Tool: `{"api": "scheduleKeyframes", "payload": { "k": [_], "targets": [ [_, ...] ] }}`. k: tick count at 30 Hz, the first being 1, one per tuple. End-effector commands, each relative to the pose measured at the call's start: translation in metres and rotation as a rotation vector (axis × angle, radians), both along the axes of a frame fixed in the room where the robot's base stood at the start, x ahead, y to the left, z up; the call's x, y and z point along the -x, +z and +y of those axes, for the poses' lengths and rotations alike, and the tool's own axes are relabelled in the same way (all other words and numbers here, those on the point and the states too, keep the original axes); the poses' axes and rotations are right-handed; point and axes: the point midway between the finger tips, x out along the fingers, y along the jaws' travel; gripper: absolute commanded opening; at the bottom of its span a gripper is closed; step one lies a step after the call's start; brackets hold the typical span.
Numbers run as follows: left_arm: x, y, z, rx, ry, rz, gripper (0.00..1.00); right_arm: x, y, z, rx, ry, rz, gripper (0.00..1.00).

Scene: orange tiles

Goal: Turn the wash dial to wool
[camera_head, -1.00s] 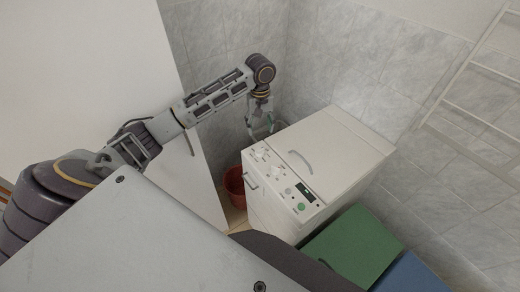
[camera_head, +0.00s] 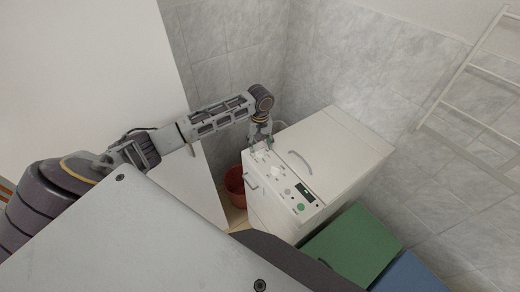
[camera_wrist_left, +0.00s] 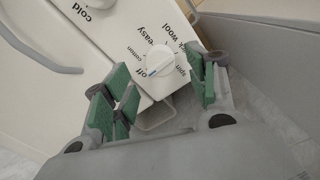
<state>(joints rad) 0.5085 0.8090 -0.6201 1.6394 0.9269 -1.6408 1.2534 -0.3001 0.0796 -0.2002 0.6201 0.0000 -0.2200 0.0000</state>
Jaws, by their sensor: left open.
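The wash dial (camera_wrist_left: 160,60) is a white round knob on the washing machine's panel, in the upper middle of the left wrist view. Labels around it include "off", "cotton", "easy", "wool" and "spin". Its mark seems to point to the lower left, near "off". My left gripper (camera_wrist_left: 155,92) is open, its green-padded fingers on either side of the dial's lower part, with no clear contact. In the head view the left gripper (camera_head: 260,142) is over the far left corner of the washing machine (camera_head: 325,160). My right gripper is not in view.
Another dial (camera_wrist_left: 100,3) with "cold" beside it is at the top left of the wrist view. A red bucket (camera_head: 235,186) stands left of the machine. Green (camera_head: 352,245) and blue (camera_head: 412,275) boxes stand at its right. Tiled walls are behind.

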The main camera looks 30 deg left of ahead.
Motion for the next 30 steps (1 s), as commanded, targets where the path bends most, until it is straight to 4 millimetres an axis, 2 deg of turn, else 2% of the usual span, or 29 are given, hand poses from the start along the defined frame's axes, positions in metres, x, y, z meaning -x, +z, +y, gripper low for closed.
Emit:
{"api": "scheduleKeyframes", "payload": {
  "k": [6,10,23,30],
  "targets": [
    [0.001,-0.026,0.0,-0.001,0.001,0.002,0.57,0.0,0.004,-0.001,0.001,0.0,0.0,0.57],
    [0.0,-0.035,0.001,-0.001,0.002,0.001,0.57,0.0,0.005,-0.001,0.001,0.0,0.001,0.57],
    [0.0,-0.041,0.0,-0.001,0.0,0.001,0.57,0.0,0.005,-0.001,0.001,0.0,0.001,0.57],
    [0.0,-0.041,0.0,-0.001,0.0,0.001,0.27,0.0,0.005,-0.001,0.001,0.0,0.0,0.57]
  ]
}}
